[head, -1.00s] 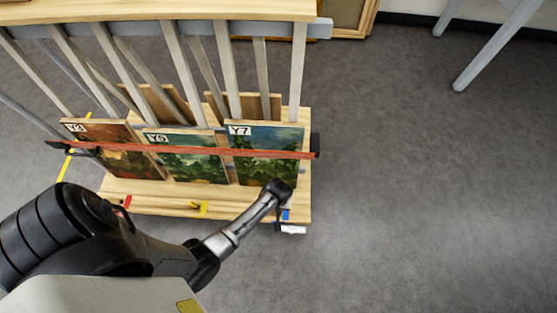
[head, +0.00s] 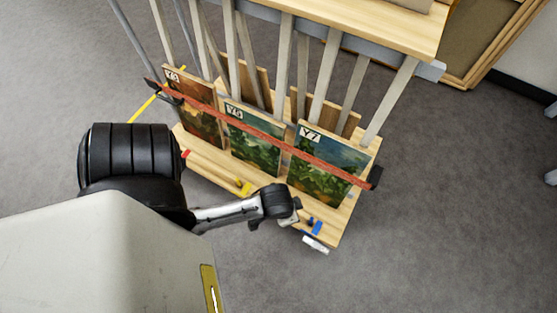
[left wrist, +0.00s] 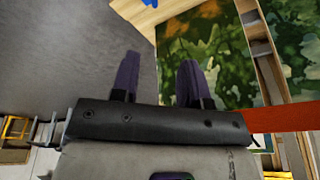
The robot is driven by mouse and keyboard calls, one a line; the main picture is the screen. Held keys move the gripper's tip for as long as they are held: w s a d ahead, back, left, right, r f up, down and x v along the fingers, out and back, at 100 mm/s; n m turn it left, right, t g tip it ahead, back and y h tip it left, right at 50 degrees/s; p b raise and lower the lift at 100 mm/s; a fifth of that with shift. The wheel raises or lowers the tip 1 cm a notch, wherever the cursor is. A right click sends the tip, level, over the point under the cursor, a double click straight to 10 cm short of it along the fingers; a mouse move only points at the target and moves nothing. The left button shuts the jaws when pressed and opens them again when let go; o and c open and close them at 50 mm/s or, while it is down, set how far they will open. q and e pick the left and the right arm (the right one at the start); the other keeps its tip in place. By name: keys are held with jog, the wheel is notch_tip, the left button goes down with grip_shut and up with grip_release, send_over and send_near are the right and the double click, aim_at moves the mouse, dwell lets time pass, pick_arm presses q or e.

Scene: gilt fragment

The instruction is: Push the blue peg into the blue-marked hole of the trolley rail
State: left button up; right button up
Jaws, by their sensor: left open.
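The trolley's wooden front rail (head: 212,172) runs below the paintings. Near its right end is a blue piece (head: 316,228), with a smaller dark blue bit just left of it; I cannot tell which is the peg and which the hole's mark. A blue piece (left wrist: 149,3) also shows at the top edge of the left wrist view, beyond the fingertips. My left gripper (head: 297,212) is just left of the blue piece. In the left wrist view its two dark fingers (left wrist: 156,70) are apart with nothing between them. My right gripper is not in view.
Paintings Y3 (head: 195,105), Y5 (head: 254,140) and Y7 (head: 325,165) stand on the trolley behind a red strap (head: 270,135). A yellow piece (head: 243,187) and a red piece (head: 185,153) sit along the rail. A white tag (head: 315,244) is at its right end. The floor right of the trolley is clear.

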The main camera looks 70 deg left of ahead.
pick_arm(q)
jog(key=s+d+r+m, duration=0.1)
jog(key=s+r+m, duration=0.1)
jog(key=s+r, duration=0.2)
notch_tip(320, 180, up, 2)
jog(key=shift+d+t+h, duration=0.3)
jog(key=shift+w, duration=0.1)
notch_tip(320, 180, up, 59)
jog(key=p, duration=5.8)
jog(key=shift+p, duration=0.4)
jog(key=shift+f, duration=0.1)
